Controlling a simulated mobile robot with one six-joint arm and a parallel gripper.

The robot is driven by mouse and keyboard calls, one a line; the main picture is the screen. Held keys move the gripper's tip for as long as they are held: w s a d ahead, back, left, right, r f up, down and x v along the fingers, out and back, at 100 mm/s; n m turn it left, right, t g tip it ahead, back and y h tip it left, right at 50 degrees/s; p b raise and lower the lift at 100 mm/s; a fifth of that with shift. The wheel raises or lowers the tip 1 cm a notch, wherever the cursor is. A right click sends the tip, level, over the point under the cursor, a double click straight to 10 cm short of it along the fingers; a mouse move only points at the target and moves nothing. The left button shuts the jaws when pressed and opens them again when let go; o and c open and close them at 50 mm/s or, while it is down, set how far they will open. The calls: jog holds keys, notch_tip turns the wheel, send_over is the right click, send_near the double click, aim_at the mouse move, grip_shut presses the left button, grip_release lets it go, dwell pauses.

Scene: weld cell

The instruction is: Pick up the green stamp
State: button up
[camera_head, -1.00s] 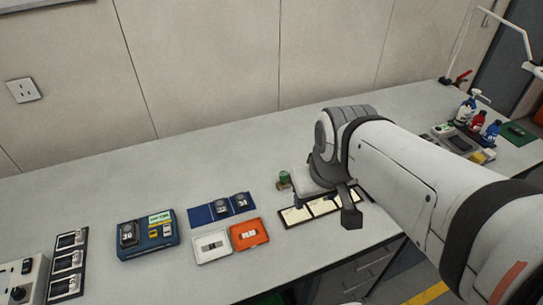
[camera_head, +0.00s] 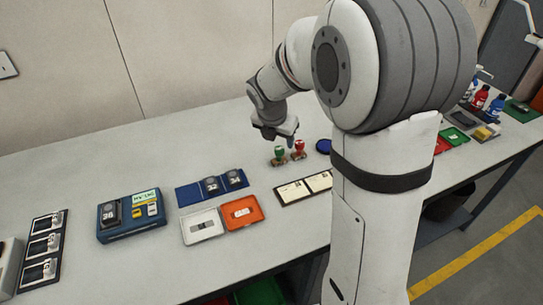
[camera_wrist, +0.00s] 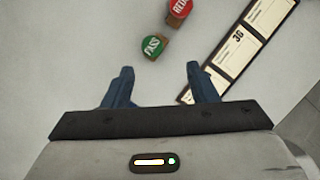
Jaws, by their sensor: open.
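The green stamp (camera_head: 279,155) stands on the bench, just left of a red stamp (camera_head: 298,149). In the wrist view the green stamp (camera_wrist: 154,47) shows its round green top marked "PASS", with a brown base beside it. The red stamp (camera_wrist: 179,10) is at the top edge of that view, partly cut off. My gripper (camera_wrist: 158,75) is open and empty. Its two blue fingers point toward the green stamp, which lies beyond the fingertips in the picture. In the head view my gripper (camera_head: 284,140) is above and close to the stamps.
A dark strip with cream cards (camera_wrist: 228,55) lies right of the stamps in the wrist view. An orange tray (camera_head: 258,219), a white tray (camera_head: 202,237), a blue mat (camera_head: 187,197) and a blue case (camera_head: 115,234) sit to the left.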

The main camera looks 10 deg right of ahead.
aim_at(279, 149)
jog(key=shift+n, duration=0.5)
jog(key=x, duration=0.6)
jog(key=w+x, duration=0.1)
jog(key=x, duration=0.2)
jog(key=shift+s+a+r, duration=0.1)
jog(key=shift+a+r, duration=0.05)
jog(key=shift+a, duration=0.05)
jog(key=c, duration=1)
